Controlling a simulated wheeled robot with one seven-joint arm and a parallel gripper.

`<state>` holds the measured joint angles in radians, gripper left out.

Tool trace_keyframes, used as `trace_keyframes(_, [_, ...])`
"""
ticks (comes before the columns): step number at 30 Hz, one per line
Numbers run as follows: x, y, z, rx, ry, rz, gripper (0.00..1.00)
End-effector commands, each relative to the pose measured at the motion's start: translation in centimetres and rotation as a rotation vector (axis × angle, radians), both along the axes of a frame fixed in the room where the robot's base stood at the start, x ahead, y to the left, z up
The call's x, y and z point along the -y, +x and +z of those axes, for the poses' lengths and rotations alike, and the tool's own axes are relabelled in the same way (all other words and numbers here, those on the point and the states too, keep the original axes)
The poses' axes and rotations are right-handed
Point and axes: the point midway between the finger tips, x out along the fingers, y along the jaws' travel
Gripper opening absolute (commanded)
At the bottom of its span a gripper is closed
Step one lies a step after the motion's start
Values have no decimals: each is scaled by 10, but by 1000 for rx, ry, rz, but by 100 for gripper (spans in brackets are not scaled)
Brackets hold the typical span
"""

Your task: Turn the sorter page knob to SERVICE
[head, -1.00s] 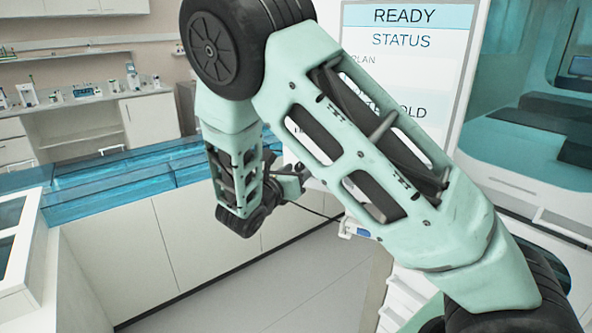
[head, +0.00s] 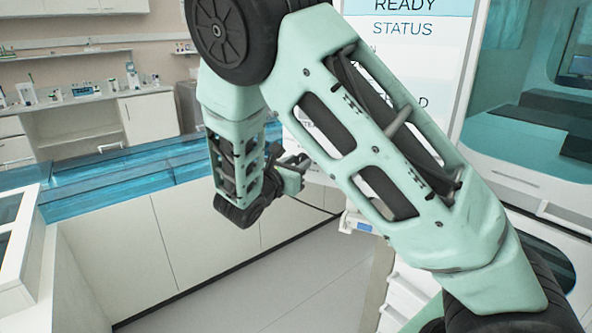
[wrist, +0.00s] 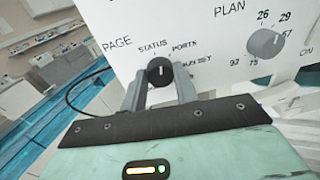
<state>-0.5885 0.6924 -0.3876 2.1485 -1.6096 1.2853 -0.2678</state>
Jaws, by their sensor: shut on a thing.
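The dark round page knob (wrist: 160,71) is on a white panel under the words PAGE, STATUS and PORTS in the wrist view. Its pale mark stands roughly upright, between STATUS and PORTS. A third label at its lower right is partly hidden and I cannot read it fully. My gripper (wrist: 159,82) has one finger on each side of the knob and is shut on it. In the head view my gripper (head: 296,164) is small, beside the panel, and the knob cannot be made out. The display (head: 408,30) reads READY and STATUS.
A grey PLAN knob (wrist: 266,43) with numbers around it sits to the right on the same panel. In the head view a blue-topped counter (head: 120,180) runs along the left. The floor (head: 250,285) in front of it is clear. My arm hides part of the display.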

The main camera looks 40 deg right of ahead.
Motion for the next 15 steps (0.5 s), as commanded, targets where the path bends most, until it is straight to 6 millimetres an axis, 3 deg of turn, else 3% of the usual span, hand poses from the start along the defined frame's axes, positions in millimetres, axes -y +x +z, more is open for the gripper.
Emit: trace_keyframes(15, [0,-1,-6,442,225,0,7])
